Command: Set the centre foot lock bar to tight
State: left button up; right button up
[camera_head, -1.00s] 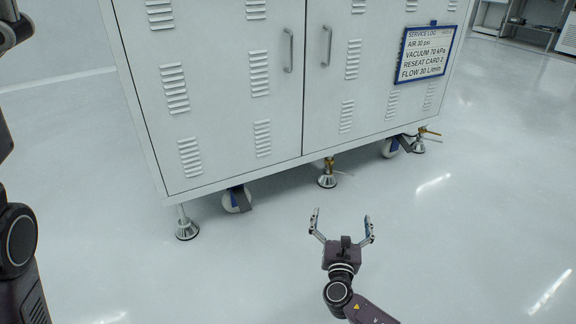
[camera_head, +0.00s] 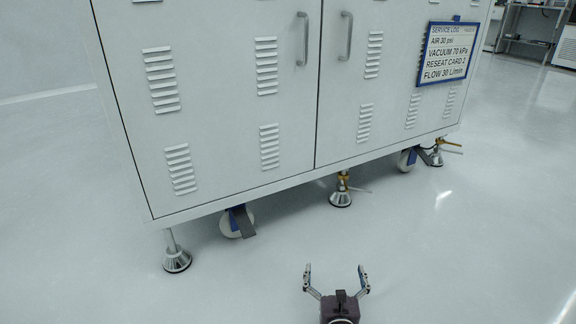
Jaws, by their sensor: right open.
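The centre foot (camera_head: 341,198) stands on the floor under the front edge of the white cabinet, below the gap between its doors. A brass collar sits on its stem, and a thin pale lock bar (camera_head: 358,189) sticks out from it to the right. How tight the bar is cannot be told at this size. My right gripper (camera_head: 336,279) is open and empty over the floor, in front of the centre foot and apart from it, with its fingers pointing toward the cabinet. My left gripper is not in view.
A left foot (camera_head: 177,260) and a caster (camera_head: 237,222) stand left of the centre foot. The floor in front is clear.

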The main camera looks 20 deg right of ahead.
aim_at(341, 178)
jog(key=i, duration=1.05)
